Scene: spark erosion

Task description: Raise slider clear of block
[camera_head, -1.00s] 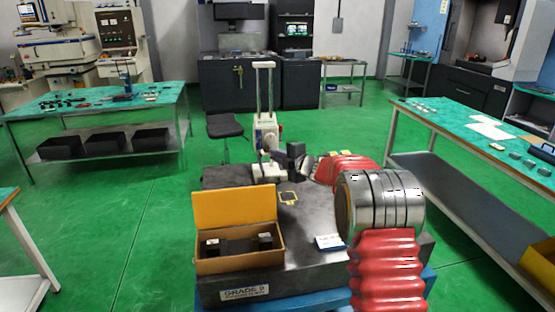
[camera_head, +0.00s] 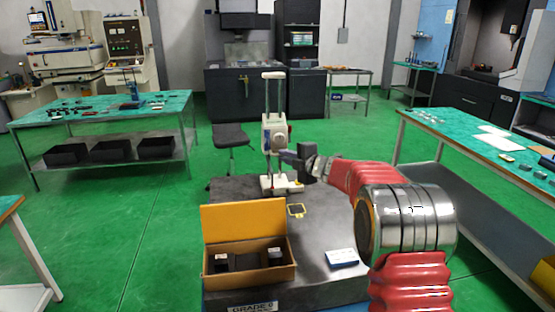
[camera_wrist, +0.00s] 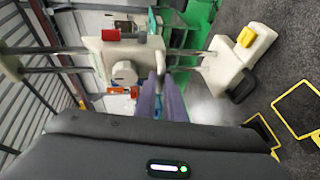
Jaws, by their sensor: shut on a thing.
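A white height gauge with two upright columns stands on the dark plate. Its slider (camera_head: 275,132) sits on the columns, well above the white base (camera_head: 281,184). In the wrist view, the slider (camera_wrist: 120,60) and the base (camera_wrist: 235,60) show on the rails with a clear gap between them. My gripper (camera_head: 288,155) reaches in from the right at the slider. In the wrist view, its fingers (camera_wrist: 160,98) are shut on part of the slider; the grip itself is partly hidden. I cannot pick out a block under the slider.
The dark plate (camera_head: 331,220) carries an open yellow-lidded box (camera_head: 245,222) with dark pieces inside, a white card (camera_head: 341,258) and a yellow square outline (camera_head: 296,210). A stool (camera_head: 231,137) stands behind. Green-topped benches stand left (camera_head: 100,106) and right (camera_head: 470,137).

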